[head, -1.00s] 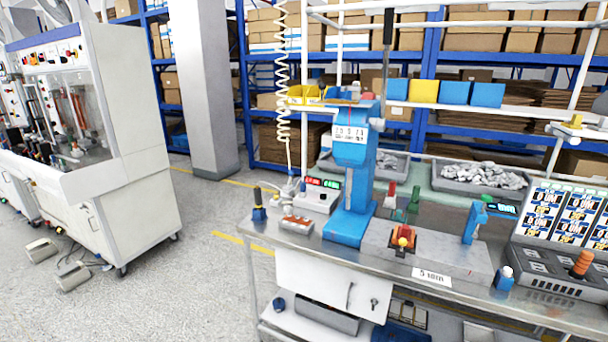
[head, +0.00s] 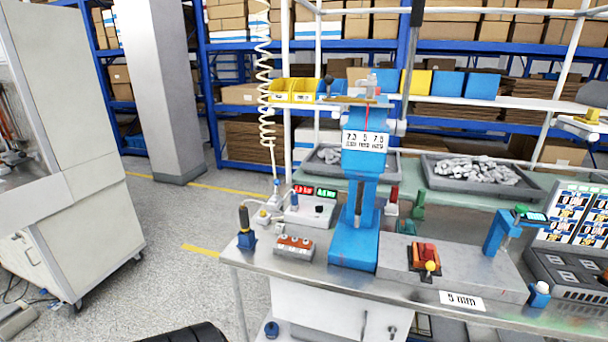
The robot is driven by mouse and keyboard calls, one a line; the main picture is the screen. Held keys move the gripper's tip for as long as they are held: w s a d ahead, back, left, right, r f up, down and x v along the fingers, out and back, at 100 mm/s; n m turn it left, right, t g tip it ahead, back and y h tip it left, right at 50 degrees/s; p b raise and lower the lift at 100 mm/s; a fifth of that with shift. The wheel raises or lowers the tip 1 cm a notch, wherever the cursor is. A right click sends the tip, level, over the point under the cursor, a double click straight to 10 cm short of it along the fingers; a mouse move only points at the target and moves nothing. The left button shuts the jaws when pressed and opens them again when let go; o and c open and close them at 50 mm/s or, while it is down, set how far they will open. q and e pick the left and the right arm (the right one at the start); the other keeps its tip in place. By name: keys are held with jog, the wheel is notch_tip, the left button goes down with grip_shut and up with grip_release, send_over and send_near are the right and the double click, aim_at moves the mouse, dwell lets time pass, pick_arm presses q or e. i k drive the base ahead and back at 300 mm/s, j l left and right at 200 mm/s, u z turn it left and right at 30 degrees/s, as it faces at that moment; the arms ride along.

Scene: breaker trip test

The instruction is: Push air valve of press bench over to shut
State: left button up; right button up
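The press bench (head: 345,283) has a steel top and carries a blue press (head: 355,240). A white coiled air hose (head: 264,90) hangs down to the back left of the bench top. At its lower end is a small white fitting (head: 271,205) with a yellowish part, left of a display box. This may be the air valve, but it is too small to tell its handle position. Neither of my grippers is in view, and nothing touches the bench.
A red clamp with a yellow knob (head: 430,267) sits on a grey plate right of the press. A display box (head: 310,208), red-topped block (head: 294,247) and blue stand (head: 246,240) crowd the left end.

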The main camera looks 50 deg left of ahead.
aim_at(276, 181)
jog(key=j, duration=0.6)
jog(key=j+z, duration=0.1)
jog(key=j, duration=0.45)
jog(key=k+j, duration=0.1)
jog(key=j, duration=0.5)
jog(key=j+z, duration=0.1)
jog(key=j, duration=0.45)
jog(key=k+j, duration=0.15)
jog(key=j, duration=0.45)
jog(key=j+z, duration=0.1)
jog(key=j, duration=0.45)
jog(key=k+j, duration=0.15)
jog(key=j, duration=0.4)
jog(key=j+z, duration=0.05)
